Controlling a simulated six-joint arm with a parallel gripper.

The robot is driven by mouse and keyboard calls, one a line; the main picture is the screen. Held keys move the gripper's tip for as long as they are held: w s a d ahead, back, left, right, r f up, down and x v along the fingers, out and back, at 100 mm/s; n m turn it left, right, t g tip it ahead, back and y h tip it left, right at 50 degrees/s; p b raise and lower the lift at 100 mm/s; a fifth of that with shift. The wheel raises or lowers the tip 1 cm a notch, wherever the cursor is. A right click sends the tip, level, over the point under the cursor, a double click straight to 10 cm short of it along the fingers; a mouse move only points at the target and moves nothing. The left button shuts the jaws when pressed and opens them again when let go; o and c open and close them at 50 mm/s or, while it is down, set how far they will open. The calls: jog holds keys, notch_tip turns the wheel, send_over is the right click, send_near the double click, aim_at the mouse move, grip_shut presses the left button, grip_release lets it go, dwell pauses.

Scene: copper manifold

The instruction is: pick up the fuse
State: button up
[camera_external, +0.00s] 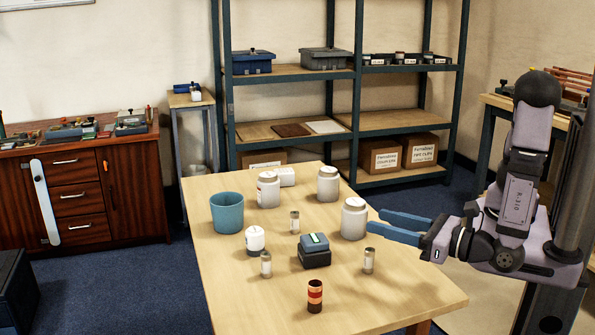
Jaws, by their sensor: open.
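A short dark red cylinder (315,296) with a pale band, possibly the fuse, stands upright near the table's front edge. Three small clear or grey cylinders with pale labels also stand upright: one at centre (294,221), one at front left (266,264) and one at right (369,260). I cannot tell for certain which of these is the fuse. My gripper (376,221) is at the table's right side, its two blue fingers apart and pointing left. It is open and empty, beside the right white jar (354,219), above and behind the red cylinder.
A blue-grey box (314,251) with a green-marked top sits mid-table. The wooden table's front right (410,300) is clear.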

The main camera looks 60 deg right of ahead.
aim_at(369, 260)
jog(key=shift+n+y, duration=0.3)
jog(key=shift+n, duration=0.1)
jog(key=f, duration=0.2)
jog(key=f+b, duration=0.1)
jog(key=f, duration=0.2)
jog(key=a+f, duration=0.1)
jog(key=f, duration=0.2)
jog(key=shift+s+a, duration=0.1)
jog(key=shift+s, duration=0.15)
jog(key=shift+w+d+p, duration=0.2)
jog(key=shift+w, duration=1.7)
jog(key=shift+w+d+p, duration=0.15)
jog(key=shift+w, duration=1.7)
grip_shut()
